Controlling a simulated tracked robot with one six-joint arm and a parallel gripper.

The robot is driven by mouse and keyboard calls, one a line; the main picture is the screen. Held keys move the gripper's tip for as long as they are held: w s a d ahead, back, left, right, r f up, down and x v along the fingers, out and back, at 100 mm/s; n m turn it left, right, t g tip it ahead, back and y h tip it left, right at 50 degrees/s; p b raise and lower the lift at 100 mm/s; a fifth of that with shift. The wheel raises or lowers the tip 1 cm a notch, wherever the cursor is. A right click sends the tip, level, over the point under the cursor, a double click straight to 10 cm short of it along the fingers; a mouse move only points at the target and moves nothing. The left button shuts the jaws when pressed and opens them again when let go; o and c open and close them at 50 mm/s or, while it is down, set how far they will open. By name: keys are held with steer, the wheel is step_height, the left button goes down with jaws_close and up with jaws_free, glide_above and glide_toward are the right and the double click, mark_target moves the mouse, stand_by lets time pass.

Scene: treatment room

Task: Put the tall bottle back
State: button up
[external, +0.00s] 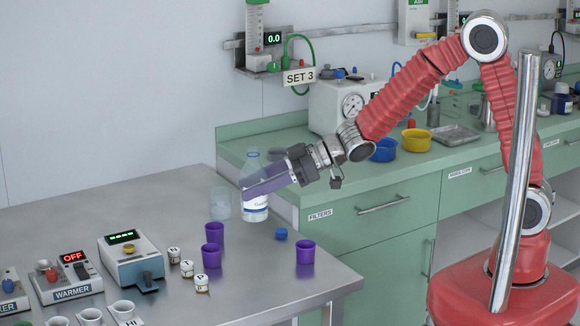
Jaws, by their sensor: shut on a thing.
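A tall clear bottle (256,213) with a white label stands upright in my gripper (247,193). My gripper's purple fingers are shut on the bottle around its middle. The bottle is near the back right part of the metal table (130,205). I cannot tell whether its base touches the table or hangs just above it. A clear, empty-looking container (221,203) stands just left of the bottle, close to my fingertips.
Purple cups (212,256) stand in front of the bottle, one further right, with a blue cap (281,234) nearby. Small labelled jars (187,268), a grey device (133,262) and a warmer (68,283) fill the left front. The table's back left is clear. A green counter (250,128) adjoins behind.

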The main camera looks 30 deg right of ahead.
mark_target(265, 215)
steer(key=shift+s+d+f, duration=0.1)
steer(key=shift+s+f, duration=0.5)
steer(key=shift+s, duration=0.1)
steer(key=shift+s+f+n+g, duration=0.15)
steer(key=shift+s+n+g, duration=0.15)
steer(key=shift+s, duration=0.1)
steer(key=shift+f, duration=2.85)
steer(key=shift+f, duration=2.05)
steer(key=shift+f, duration=0.15)
